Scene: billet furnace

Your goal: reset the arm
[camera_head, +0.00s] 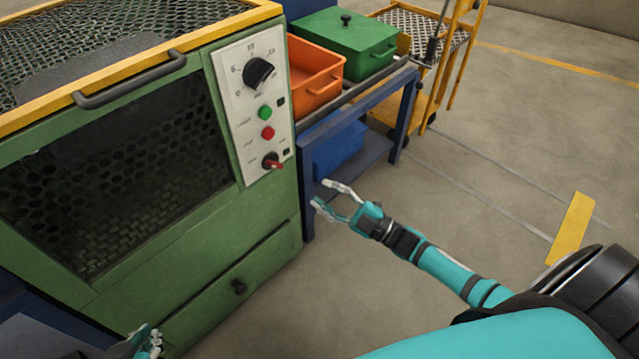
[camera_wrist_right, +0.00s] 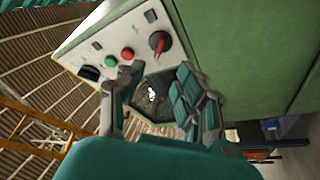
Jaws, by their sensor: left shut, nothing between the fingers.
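My right gripper (camera_head: 331,198) is held out over the floor to the right of the green furnace (camera_head: 201,272). Its fingers are spread apart with nothing between them. It also shows open in the right wrist view (camera_wrist_right: 150,92), with the furnace's control panel behind it. My left gripper (camera_head: 150,341) is at the bottom left edge of the head view, in front of the furnace's lower part. Its fingers are together and empty, and most of that arm is out of the picture. The furnace door (camera_head: 115,180) is shut.
The control panel (camera_head: 247,100) carries a black dial, green and red buttons and a red-handled switch. A blue bench (camera_head: 370,135) holds an orange bin (camera_head: 312,75) and a green lidded box (camera_head: 345,45). A yellow cart (camera_head: 470,45) stands behind. The floor at right is clear.

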